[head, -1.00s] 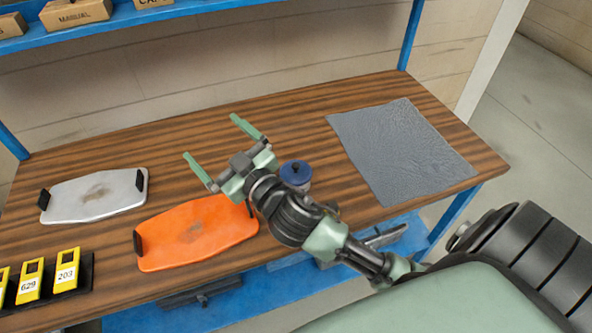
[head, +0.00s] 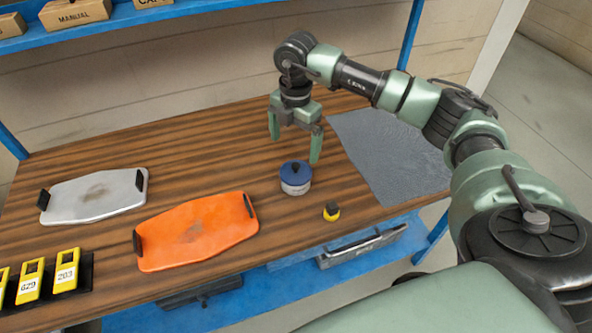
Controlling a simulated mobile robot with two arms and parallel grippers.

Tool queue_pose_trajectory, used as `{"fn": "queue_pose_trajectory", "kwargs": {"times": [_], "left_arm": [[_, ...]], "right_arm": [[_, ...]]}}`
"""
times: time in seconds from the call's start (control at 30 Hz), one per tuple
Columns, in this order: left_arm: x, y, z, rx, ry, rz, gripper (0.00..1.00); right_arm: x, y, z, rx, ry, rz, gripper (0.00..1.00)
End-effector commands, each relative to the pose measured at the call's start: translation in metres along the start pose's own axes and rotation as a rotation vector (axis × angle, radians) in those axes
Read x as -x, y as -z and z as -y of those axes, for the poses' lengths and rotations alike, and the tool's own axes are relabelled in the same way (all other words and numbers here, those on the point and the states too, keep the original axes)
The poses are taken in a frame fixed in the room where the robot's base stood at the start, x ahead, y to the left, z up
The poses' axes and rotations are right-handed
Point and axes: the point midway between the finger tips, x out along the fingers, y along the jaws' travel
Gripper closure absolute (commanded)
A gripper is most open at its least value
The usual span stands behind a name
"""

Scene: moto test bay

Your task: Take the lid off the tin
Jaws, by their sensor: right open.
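The tin (head: 296,187) is a small pale round can standing upright on the wooden bench. Its blue lid (head: 295,172) with a dark knob sits on top of it. My right gripper (head: 294,150) points down just behind and above the tin, its two green fingers spread apart with nothing between them. I cannot tell how far the fingertips are from the lid. My left gripper is not in view.
A grey mat (head: 385,160) lies right of the tin, partly behind my right arm. An orange tray (head: 197,230) and a silver tray (head: 95,196) lie left. Yellow numbered tags (head: 66,270) stand front left.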

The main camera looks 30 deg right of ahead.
Motion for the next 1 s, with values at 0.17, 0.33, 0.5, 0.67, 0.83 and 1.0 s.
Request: {"fn": "queue_pose_trajectory", "kwargs": {"times": [0.17, 0.33, 0.5, 0.67, 0.83, 1.0], "left_arm": [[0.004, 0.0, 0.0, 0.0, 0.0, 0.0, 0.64], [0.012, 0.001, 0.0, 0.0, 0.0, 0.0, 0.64], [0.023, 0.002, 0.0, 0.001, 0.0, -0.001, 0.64], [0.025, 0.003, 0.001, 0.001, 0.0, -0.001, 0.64], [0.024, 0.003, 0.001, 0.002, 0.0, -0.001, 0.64], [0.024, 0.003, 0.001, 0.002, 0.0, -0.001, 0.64]], "right_arm": [[-0.013, -0.008, 0.005, -0.024, 0.022, 0.024, 0.0], [-0.031, -0.005, 0.008, -0.019, 0.022, 0.022, 0.0], [-0.057, 0.0, 0.012, -0.018, 0.021, 0.021, 0.0], [-0.073, -0.001, 0.011, -0.018, 0.018, 0.02, 0.0], [-0.075, -0.001, 0.011, -0.017, 0.016, 0.02, 0.0], [-0.075, -0.001, 0.011, -0.017, 0.016, 0.02, 0.28]]}}
